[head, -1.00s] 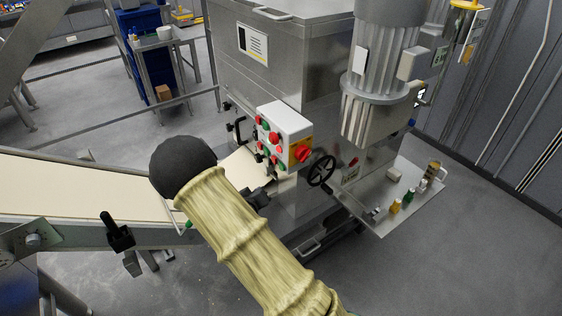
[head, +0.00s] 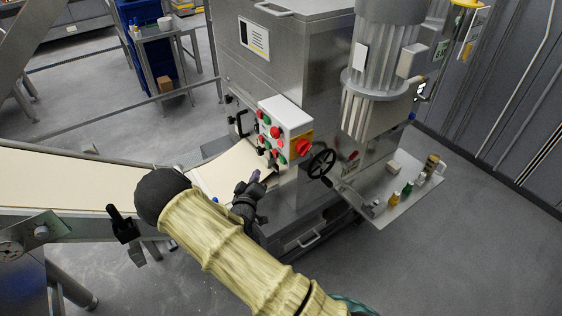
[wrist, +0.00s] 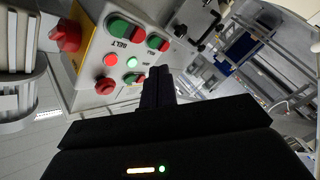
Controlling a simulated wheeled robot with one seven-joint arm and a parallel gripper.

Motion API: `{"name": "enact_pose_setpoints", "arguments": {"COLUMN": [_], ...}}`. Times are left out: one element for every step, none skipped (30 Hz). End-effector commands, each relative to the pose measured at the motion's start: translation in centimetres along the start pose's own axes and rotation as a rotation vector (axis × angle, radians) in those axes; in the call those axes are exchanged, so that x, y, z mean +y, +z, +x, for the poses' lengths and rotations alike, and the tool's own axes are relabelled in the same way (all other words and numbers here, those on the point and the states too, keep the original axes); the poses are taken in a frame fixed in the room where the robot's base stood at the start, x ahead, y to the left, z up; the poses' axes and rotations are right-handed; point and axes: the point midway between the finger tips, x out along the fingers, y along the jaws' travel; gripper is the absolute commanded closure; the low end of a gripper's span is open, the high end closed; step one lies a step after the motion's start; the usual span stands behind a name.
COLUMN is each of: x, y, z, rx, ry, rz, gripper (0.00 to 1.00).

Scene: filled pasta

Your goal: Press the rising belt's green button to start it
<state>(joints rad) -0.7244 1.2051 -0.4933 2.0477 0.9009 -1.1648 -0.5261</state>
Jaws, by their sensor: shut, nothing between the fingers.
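The grey control box (head: 285,116) sits on the side of the steel machine, with red and green buttons on its face. Which green button belongs to the rising belt I cannot tell for sure. Contact is not clear. In the head view my gripper (head: 257,176) is just below the box.
The pale conveyor belt (head: 70,185) runs at left, partly behind my arm. A red knob on yellow (head: 304,147) and a black handwheel (head: 321,163) are right of the buttons. A side shelf (head: 385,216) holds small bottles. Open floor lies at lower right.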

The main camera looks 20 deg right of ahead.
Motion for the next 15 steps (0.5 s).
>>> {"name": "enact_pose_setpoints", "arguments": {"x": [0.5, 0.7, 0.9, 1.1, 1.3, 1.6, 1.8, 2.0, 2.2, 2.4, 2.4, 2.5, 2.6, 2.8, 2.9], "y": [0.4, 0.6, 0.9, 1.1, 1.3, 1.5, 1.7, 1.9, 2.1, 2.3, 2.5, 2.7, 2.8, 3.0, 3.1], "z": [0.5, 0.8, 1.1, 1.4, 1.6, 2.0, 2.2, 2.5, 2.8, 3.0, 3.2, 3.5, 3.7, 3.9, 4.1], "rx": [-0.004, -0.003, -0.004, -0.004, -0.004, -0.004, -0.004, -0.004, -0.004, -0.003, -0.002, -0.001, -0.001, -0.001, 0.000], "ry": [0.004, 0.003, 0.003, 0.003, 0.003, 0.003, 0.003, 0.003, 0.002, 0.002, 0.002, 0.001, 0.000, 0.000, -0.001], "rz": [-0.001, -0.002, -0.002, -0.001, -0.001, -0.001, -0.002, -0.002, -0.002, -0.001, 0.000, 0.000, -0.001, -0.001, -0.001], "gripper": [1.00, 1.00, 1.00, 1.00, 1.00, 1.00, 1.00, 1.00, 1.00, 1.00, 1.00, 1.00, 1.00, 1.00, 1.00]}}
